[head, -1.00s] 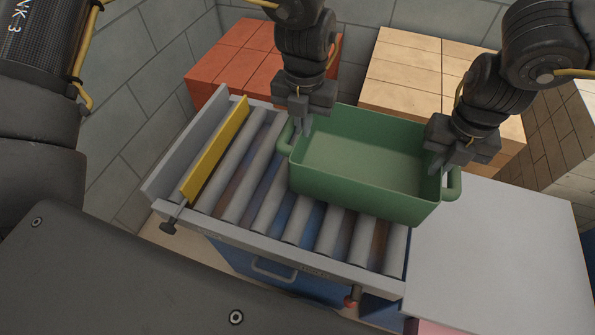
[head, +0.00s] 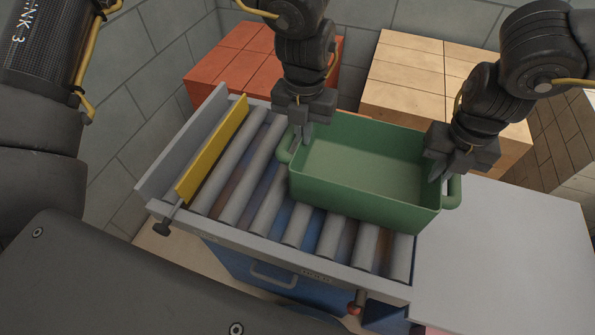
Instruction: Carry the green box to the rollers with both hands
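The green box (head: 360,195) is an open, empty tub with a handle at each end. It sits level over the right part of the grey rollers (head: 237,165), its right end reaching the edge of the white table top. I cannot tell whether its base touches the rollers. My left gripper (head: 299,141) points down at the left handle (head: 284,151), fingers beside the box wall. My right gripper (head: 440,168) is at the right handle (head: 453,192), fingers at the rim. Whether the fingers close on the handles is too small to tell.
A yellow bar (head: 212,150) stands across the left end of the rollers, before a grey end plate (head: 180,145). The white table top (head: 500,245) at right is clear. Red bricks (head: 235,65) and tan bricks (head: 405,70) are stacked behind.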

